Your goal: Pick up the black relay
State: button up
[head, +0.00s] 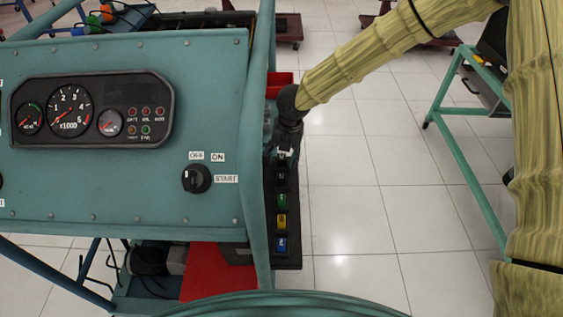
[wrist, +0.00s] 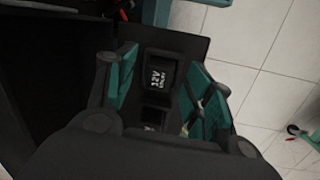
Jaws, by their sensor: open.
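A black relay (wrist: 160,76) with white "12V" lettering sits in a dark holder in the wrist view. My gripper (wrist: 162,68) is open, with one teal-padded finger on each side of the relay; I cannot tell whether they touch it. In the head view my gripper (head: 287,148) points down over the upper end of the relay strip, beside the teal panel. A black relay (head: 281,175) shows just below it there; I cannot tell if it is the same one.
A green relay (head: 281,201), a yellow relay (head: 281,222) and a blue relay (head: 282,245) sit lower on the black strip (head: 291,262). The teal instrument panel (head: 130,195) and its frame post stand close on the left. Open tiled floor lies right.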

jog(key=c, duration=1)
jog(key=shift+r, duration=0.15)
jog(key=shift+c, duration=0.2)
